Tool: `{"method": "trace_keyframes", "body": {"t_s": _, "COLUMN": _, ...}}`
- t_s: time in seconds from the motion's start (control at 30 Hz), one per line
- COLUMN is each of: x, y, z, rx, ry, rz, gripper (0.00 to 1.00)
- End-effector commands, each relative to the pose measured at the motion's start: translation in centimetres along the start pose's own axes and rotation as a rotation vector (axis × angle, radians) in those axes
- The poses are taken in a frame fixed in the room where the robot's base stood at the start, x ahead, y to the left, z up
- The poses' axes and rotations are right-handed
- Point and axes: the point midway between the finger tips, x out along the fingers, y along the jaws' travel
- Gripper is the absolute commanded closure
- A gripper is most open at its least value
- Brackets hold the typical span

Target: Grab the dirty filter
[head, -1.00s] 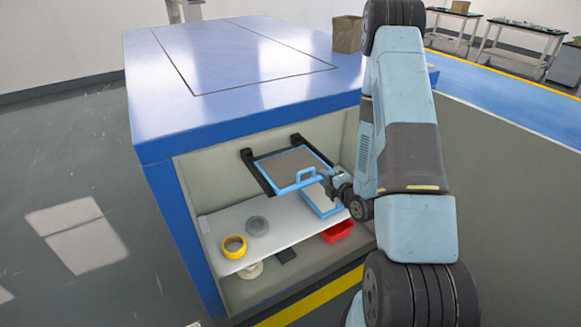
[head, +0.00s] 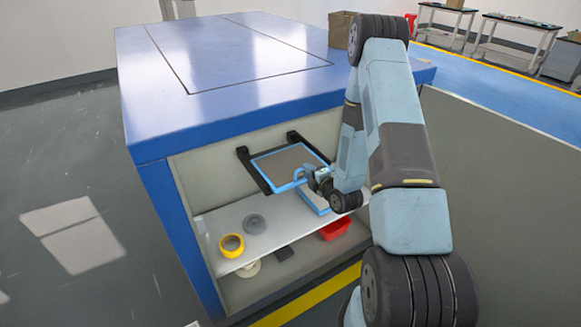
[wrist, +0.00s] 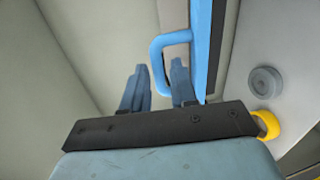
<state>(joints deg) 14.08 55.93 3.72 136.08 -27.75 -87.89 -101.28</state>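A filter with a blue frame and a grey-brown face (head: 285,162) sits in black rails inside the open cabinet bay. Its blue handle (head: 298,174) faces my arm. In the wrist view the frame edge (wrist: 201,45) and the handle (wrist: 156,62) show close up. My gripper (wrist: 158,67) is open, with one finger on each side of the handle's bar and visible gaps. In the head view my gripper (head: 316,178) is at the handle, and its fingers are hard to make out. A second blue-framed filter (head: 313,198) lies on the shelf below, partly hidden by my arm.
The white shelf (head: 290,228) holds a yellow tape roll (head: 231,245) and a grey round part (head: 255,223). A red bin (head: 336,228) and a dark block (head: 284,254) are below it. The cabinet's blue top (head: 235,95) overhangs the bay.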

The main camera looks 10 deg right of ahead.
Motion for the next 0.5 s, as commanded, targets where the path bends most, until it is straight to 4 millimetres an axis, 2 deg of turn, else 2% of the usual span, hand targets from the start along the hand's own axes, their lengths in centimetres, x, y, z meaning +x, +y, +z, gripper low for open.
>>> {"method": "trace_keyframes", "body": {"t_s": 0.33, "x": 4.0, "y": 0.1, "z": -0.1, "rx": 0.0, "ry": 0.0, "rz": 0.003, "gripper": 0.73}}
{"method": "trace_keyframes", "body": {"t_s": 0.5, "x": 5.2, "y": 0.1, "z": -0.1, "rx": 0.0, "ry": 0.0, "rz": 0.001, "gripper": 0.73}}
